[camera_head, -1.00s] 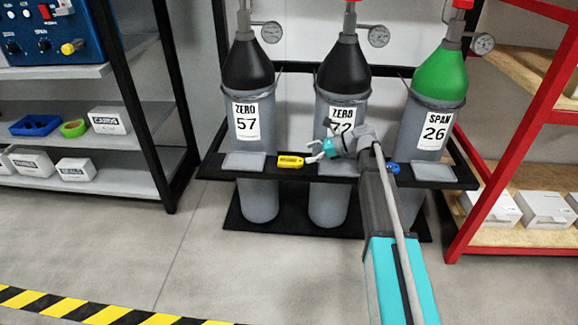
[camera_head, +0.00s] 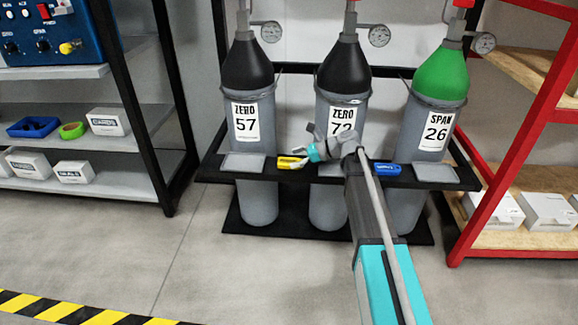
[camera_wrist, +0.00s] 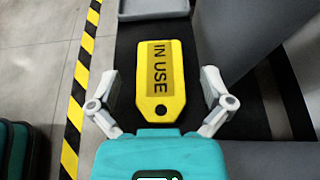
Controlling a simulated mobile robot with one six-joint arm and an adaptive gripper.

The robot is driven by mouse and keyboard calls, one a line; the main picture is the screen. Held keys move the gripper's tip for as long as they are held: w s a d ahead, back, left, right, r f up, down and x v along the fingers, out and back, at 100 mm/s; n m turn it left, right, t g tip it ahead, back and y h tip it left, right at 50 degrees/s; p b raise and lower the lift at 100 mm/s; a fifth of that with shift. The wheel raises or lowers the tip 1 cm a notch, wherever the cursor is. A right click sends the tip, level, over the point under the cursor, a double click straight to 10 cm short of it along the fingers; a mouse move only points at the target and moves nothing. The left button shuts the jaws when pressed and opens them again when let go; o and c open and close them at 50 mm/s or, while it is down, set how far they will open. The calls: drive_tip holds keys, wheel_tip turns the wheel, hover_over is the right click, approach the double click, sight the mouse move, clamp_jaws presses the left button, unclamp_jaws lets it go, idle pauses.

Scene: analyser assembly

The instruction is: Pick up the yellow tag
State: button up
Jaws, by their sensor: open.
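The yellow tag (camera_head: 289,162) lies on the black front rail of the cylinder rack (camera_head: 222,176), between the left grey tray and the middle one. In the wrist view the tag (camera_wrist: 160,80) reads "IN USE", with its holed end nearest my gripper. My gripper (camera_head: 306,158) is at the tag's right end in the head view. In the wrist view my gripper (camera_wrist: 162,92) is open, with one finger on each side of the tag's near part. Both fingers look apart from the tag.
A blue tag (camera_head: 388,168) lies on the same rail to the right. Grey trays (camera_head: 243,161) sit on the rail. Grey cylinders (camera_head: 252,110) stand close behind it. A shelf (camera_head: 110,190) is at left and a red-framed rack (camera_head: 500,170) at right.

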sight(286, 161)
drive_tip(key=shift+b+x, duration=0.35)
drive_tip(key=shift+x, duration=1.1)
drive_tip(key=c, duration=1.1)
wheel_tip(286, 161, up, 3)
drive_tip(key=p, duration=0.2)
drive_tip(key=shift+f+p, duration=0.15)
drive_tip(key=shift+p, duration=0.2)
drive_tip(key=shift+s+a+r+p, duration=1.3)
drive_tip(key=shift+s+r+p, duration=0.4)
drive_tip(key=shift+s, duration=0.25)
drive_tip(key=shift+s+a+r+p, duration=1.3)
drive_tip(key=shift+s+r+p, duration=0.45)
drive_tip(key=shift+s, duration=0.2)
drive_tip(key=shift+s+a+r+p, duration=1.3)
drive_tip(key=shift+s+r+p, duration=0.4)
drive_tip(key=shift+s, duration=0.25)
